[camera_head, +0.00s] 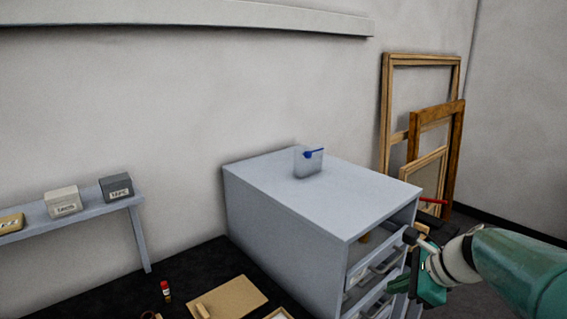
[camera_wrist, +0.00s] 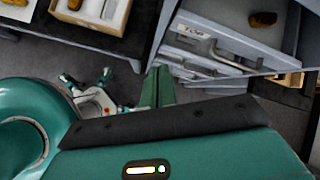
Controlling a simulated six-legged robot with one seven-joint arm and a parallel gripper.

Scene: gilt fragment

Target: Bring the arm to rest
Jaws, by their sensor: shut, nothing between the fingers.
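My gripper (camera_wrist: 158,85) shows in the wrist view with its green fingers together and nothing between them. In the head view my green arm comes in from the lower right, and my gripper (camera_head: 402,284) is close to the front of a grey drawer cabinet (camera_head: 290,212). Whether it touches the cabinet I cannot tell. A small golden-brown piece (camera_wrist: 263,19) lies inside an open-fronted upper part of the cabinet; it also shows partly in the head view (camera_head: 365,238). Labelled drawer fronts with handles (camera_wrist: 205,38) are below it.
A clear box with a blue item (camera_head: 308,162) stands on the cabinet. Wooden frames (camera_head: 455,150) lean against the wall behind my arm. A dark table (camera_head: 205,265) at left holds a red-capped vial (camera_head: 166,291) and a tan board (camera_head: 232,298).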

